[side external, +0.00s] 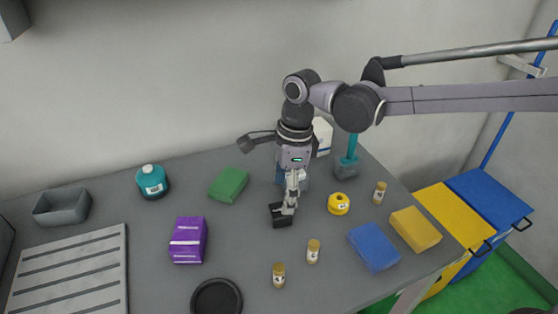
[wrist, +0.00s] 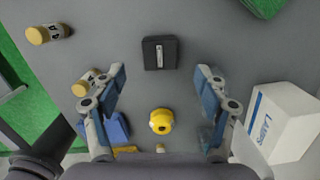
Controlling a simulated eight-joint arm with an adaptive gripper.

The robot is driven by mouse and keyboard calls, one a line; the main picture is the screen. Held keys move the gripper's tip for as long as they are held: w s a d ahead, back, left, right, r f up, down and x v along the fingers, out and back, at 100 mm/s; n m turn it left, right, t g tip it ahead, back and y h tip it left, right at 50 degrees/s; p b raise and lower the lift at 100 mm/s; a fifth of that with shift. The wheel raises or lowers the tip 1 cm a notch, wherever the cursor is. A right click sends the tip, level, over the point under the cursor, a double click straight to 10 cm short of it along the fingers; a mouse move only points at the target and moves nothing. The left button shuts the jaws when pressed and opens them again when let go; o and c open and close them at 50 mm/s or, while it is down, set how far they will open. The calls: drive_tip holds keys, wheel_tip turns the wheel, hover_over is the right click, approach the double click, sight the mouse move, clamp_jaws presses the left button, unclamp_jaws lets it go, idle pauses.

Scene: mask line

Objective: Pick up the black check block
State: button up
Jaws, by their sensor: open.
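The black check block (wrist: 160,58) is a dark, squarish block with a pale strip on its top. In the wrist view it lies on the grey table, centred a little beyond my fingertips. In the side external view the black block (side external: 281,220) is under my gripper, partly hidden by the fingers. My gripper (side external: 289,203) points down over the table. In the wrist view my gripper (wrist: 160,77) has its two fingers wide apart with nothing between them; I cannot tell the exact height above the block.
A yellow round container (side external: 338,204) stands right of my gripper, with several small vials (side external: 313,251) nearby. A green block (side external: 229,185) and a purple pack (side external: 188,239) lie left. A white box (wrist: 283,122) stands close to the right finger. Blue (side external: 374,247) and yellow (side external: 415,229) blocks lie near the edge.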

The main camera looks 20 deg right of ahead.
sight(280, 214)
drive_tip(key=shift+a+f, duration=0.2)
drive_tip(key=shift+f, duration=1.3)
drive_tip(key=shift+a+f, duration=0.15)
drive_tip(key=shift+f, duration=1.3)
drive_tip(key=c, duration=1.3)
